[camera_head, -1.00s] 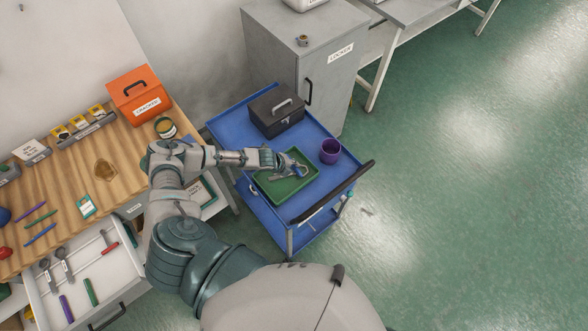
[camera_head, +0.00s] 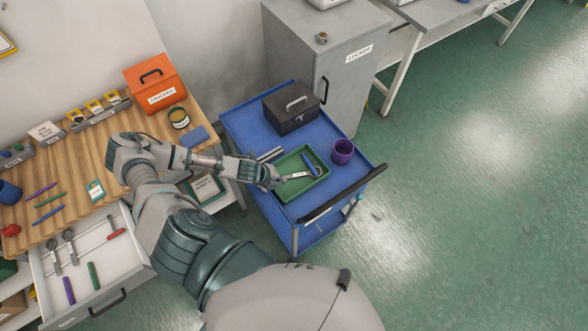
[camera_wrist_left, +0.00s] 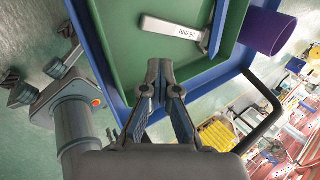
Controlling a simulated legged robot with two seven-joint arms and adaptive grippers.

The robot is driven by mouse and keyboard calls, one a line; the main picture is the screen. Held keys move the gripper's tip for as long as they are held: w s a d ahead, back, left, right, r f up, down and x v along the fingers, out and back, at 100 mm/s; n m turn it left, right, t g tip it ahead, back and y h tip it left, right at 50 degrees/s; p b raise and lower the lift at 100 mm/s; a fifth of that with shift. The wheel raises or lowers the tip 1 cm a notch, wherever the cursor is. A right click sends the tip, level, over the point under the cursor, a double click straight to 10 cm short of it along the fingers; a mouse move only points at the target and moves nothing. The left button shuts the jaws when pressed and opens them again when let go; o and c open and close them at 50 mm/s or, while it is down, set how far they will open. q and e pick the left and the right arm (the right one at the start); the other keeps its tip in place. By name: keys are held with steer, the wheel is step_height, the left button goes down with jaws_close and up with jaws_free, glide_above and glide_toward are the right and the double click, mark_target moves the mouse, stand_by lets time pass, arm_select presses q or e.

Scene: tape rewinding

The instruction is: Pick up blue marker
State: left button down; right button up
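A blue marker (camera_head: 48,214) lies on the wooden workbench (camera_head: 75,222) at the left in the head view, below a green marker (camera_head: 49,200) and a purple marker (camera_head: 42,190). My left gripper (camera_head: 279,181) is far to its right, at the left edge of a green tray (camera_head: 284,195). In the left wrist view its fingertips (camera_wrist_left: 160,68) are together with nothing between them. A silver wrench (camera_wrist_left: 174,27) marked 36 mm lies in the tray just beyond them, apart from the fingers. My right gripper is not in view.
The tray is on a blue cart (camera_head: 243,130) with a black toolbox (camera_head: 290,112) and a purple cup (camera_head: 343,151). A blue-handled tool (camera_head: 312,164) lies in the tray. An open drawer (camera_head: 135,262) below the bench holds several tools and markers. An orange box (camera_head: 156,88) stands on the bench.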

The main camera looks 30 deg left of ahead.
arm_select(q)
steer(key=s, duration=0.3)
steer(key=shift+a+r, duration=0.1)
steer(key=shift+a, duration=0.1)
steer(key=shift+s+a+r+b, duration=0.2)
steer(key=shift+s+b, duration=0.1)
steer(key=shift+s, duration=0.3)
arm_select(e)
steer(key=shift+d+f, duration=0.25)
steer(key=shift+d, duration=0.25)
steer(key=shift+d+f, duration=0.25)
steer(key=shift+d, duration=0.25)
arm_select(q)
steer(key=shift+a+f, duration=0.1)
steer(key=shift+a, duration=0.1)
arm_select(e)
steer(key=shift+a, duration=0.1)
arm_select(q)
steer(key=c, duration=1.7)
jaws_free()
steer(key=o, duration=1.2)
steer(key=shift+d, duration=0.1)
steer(key=shift+o, duration=0.6)
steer(key=shift+d, duration=0.1)
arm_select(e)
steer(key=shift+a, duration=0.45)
